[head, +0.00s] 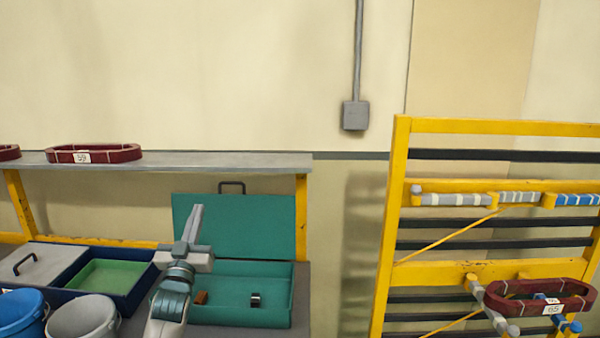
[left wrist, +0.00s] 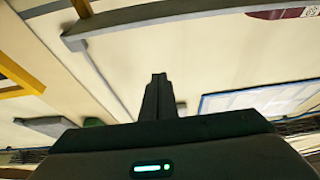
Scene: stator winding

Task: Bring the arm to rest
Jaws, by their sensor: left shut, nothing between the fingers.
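My left gripper (head: 195,222) is raised in front of the open green case (head: 235,312) in the head view, its fingers pointing up. Its fingers are together with nothing between them. In the left wrist view the shut fingers (left wrist: 159,85) stand out against the pale wall. My right gripper does not show in either view.
A brown block (head: 201,297) and a small dark cylinder (head: 255,300) lie in the case. A blue bucket (head: 20,312) and a grey bucket (head: 82,318) stand lower left. A shelf (head: 225,160) holds a dark red ring (head: 94,153). A yellow rack (head: 398,210) stands right, carrying another ring (head: 540,304).

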